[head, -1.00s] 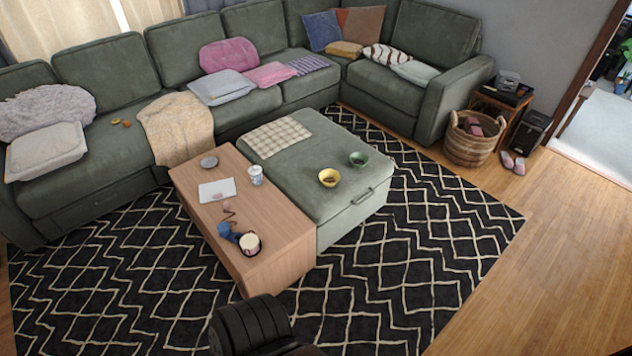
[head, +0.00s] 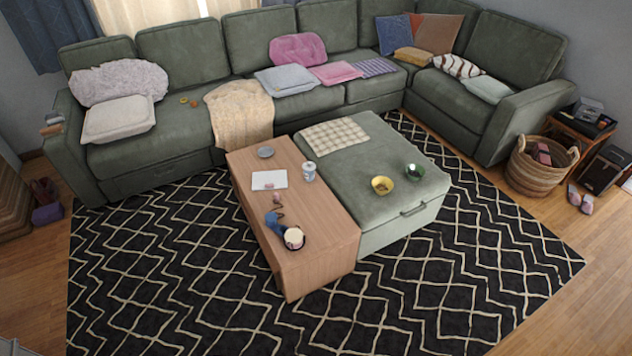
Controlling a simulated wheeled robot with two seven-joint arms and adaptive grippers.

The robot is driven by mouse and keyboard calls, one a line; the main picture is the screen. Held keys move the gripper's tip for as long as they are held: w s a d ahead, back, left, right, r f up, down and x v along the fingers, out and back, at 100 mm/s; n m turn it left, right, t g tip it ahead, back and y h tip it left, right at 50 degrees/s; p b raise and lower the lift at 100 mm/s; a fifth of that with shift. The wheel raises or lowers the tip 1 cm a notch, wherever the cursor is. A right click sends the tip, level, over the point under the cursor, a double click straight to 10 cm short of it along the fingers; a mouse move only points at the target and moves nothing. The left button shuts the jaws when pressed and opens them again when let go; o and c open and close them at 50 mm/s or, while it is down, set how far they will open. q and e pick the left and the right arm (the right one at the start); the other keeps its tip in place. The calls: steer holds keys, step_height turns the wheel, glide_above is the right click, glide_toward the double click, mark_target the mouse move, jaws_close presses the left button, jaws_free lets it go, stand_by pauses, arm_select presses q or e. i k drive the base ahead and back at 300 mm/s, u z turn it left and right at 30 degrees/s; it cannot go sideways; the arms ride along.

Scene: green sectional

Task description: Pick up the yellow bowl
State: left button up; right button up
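The yellow bowl (head: 382,185) sits upright on the green ottoman (head: 375,145), near its front edge. Something dark shows inside the bowl, too small to make out. A green bowl (head: 415,172) stands just to its right, apart from it. Neither of my grippers is in view.
A wooden coffee table (head: 315,250) adjoins the ottoman's left side, with a can (head: 309,172), a small dish (head: 265,152) and a cup (head: 294,238) on it. The green sectional (head: 180,140) runs behind. The patterned rug (head: 190,270) in front is clear. A wicker basket (head: 540,170) stands at right.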

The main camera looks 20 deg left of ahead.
mark_target(382, 184)
steer(key=z, duration=1.3)
steer(key=i, duration=2.2)
steer(key=u, duration=2.95)
